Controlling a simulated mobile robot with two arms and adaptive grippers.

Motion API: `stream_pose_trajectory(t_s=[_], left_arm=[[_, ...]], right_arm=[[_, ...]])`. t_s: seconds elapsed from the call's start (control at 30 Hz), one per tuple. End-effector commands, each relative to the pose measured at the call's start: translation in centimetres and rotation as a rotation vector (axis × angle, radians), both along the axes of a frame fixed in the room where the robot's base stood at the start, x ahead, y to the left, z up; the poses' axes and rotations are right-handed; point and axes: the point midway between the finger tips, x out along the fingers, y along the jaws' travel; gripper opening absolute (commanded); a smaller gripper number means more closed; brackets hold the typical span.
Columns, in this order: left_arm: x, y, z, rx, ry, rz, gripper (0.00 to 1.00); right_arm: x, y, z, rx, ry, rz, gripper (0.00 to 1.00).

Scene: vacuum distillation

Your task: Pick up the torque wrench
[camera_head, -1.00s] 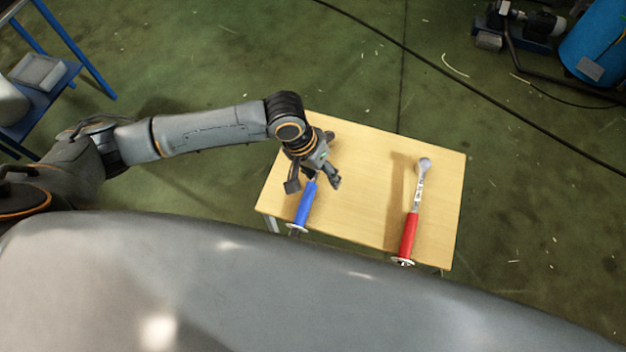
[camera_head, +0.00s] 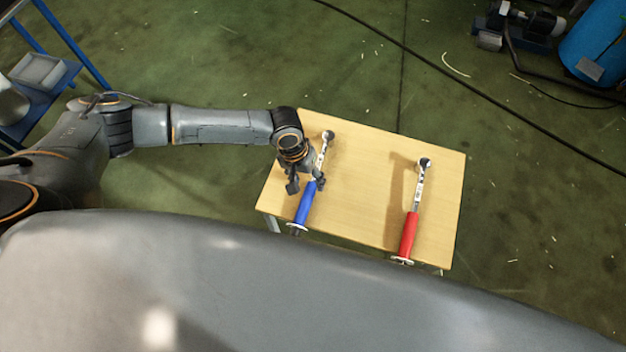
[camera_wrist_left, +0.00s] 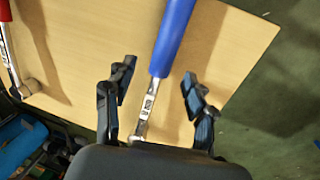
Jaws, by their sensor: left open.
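Two torque wrenches lie on a small wooden table. The blue-handled wrench (camera_head: 306,202) is at the table's left, its silver ratchet head at the far end. The red-handled wrench (camera_head: 409,235) is at the right. My left gripper (camera_head: 306,188) is open over the blue wrench, near where handle meets shaft. In the left wrist view, the open fingers (camera_wrist_left: 157,92) stand on either side of the blue wrench (camera_wrist_left: 172,40), apart from it. The red wrench also shows at the left edge there (camera_wrist_left: 7,50). My right gripper does not show.
The wooden table (camera_head: 360,190) has bare room between the wrenches. A blue-framed rack (camera_head: 40,90) stands at the far left. A blue cylinder (camera_head: 598,55) and a pump-like machine (camera_head: 520,25) stand at the upper right. A dark cable crosses the green floor.

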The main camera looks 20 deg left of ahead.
Motion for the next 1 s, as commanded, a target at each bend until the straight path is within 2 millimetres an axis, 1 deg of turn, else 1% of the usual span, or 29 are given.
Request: stream_pose_trajectory(t_s=[0.13, 0.2, 0.3, 0.57, 0.6, 0.67, 0.7, 0.77, 0.83, 1.0], left_arm=[[0.0, -0.2, -2.3, 0.002, 0.002, 0.0, 0.55], [0.0, -0.3, -3.3, 0.001, 0.002, 0.0, 0.55], [-0.1, -0.5, -4.2, 0.001, 0.001, -0.001, 0.55], [0.0, -0.5, -4.4, 0.001, 0.0, 0.0, 0.55], [0.0, -0.5, -4.4, 0.001, 0.001, 0.0, 0.47], [0.0, -0.5, -4.3, 0.001, 0.0, 0.0, 0.35], [0.0, -0.5, -4.3, 0.001, 0.0, 0.0, 0.27], [0.0, -0.5, -4.3, 0.001, 0.0, 0.0, 0.14], [0.0, -0.5, -4.3, 0.001, 0.0, 0.0, 0.0], [0.1, -0.6, -4.2, -0.002, -0.003, 0.001, 0.0]], right_arm=[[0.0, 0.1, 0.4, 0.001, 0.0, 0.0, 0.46], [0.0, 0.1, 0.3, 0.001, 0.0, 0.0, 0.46], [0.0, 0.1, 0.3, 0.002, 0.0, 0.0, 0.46], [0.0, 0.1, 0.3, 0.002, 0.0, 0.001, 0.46], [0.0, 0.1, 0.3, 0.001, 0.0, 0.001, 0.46], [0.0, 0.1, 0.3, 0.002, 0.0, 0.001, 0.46], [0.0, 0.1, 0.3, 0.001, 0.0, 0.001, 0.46], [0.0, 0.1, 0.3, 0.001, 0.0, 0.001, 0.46], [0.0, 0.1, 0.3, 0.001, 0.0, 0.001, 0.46], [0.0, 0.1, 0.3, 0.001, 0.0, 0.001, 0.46]])
